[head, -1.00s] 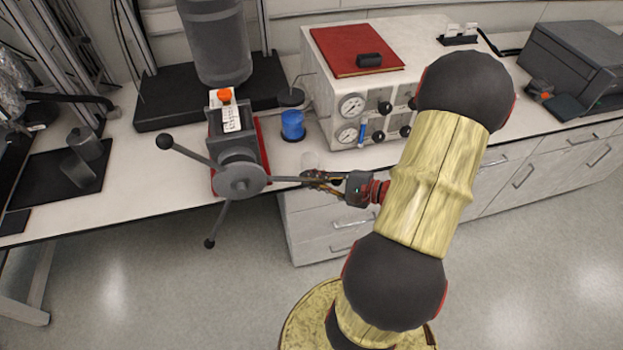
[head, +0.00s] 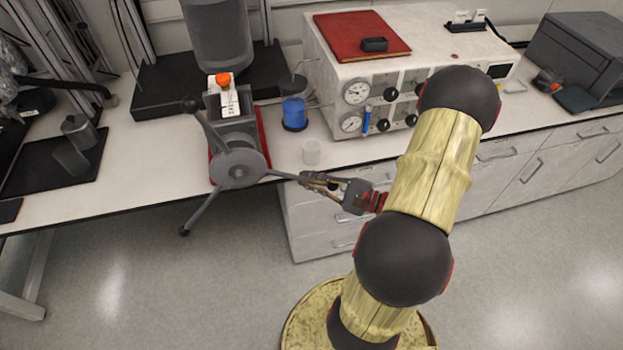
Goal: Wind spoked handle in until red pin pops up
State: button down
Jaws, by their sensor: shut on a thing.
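The spoked handle (head: 238,168) has a grey hub and three spokes on the front of a grey block-shaped device (head: 236,132) at the bench edge. One spoke points up-left and ends in a black ball, one points down-left past the edge, and one points right. My gripper (head: 308,181) is shut on the right-hand spoke near its outer end, hiding its tip. An orange-red round piece (head: 222,79) sits on top of the device beside a white label. I cannot tell whether it is the red pin.
A blue-capped container (head: 294,114) and a small clear beaker (head: 311,151) stand right of the device. A gauge panel box (head: 340,68) with a red book (head: 361,36) stands behind. Drawers (head: 330,222) lie below the bench near my gripper.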

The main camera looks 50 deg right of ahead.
jog(key=shift+f, duration=0.1)
jog(key=c, duration=1.8)
grip_release()
jog(key=shift+c, duration=0.2)
jog(key=v, duration=1.2)
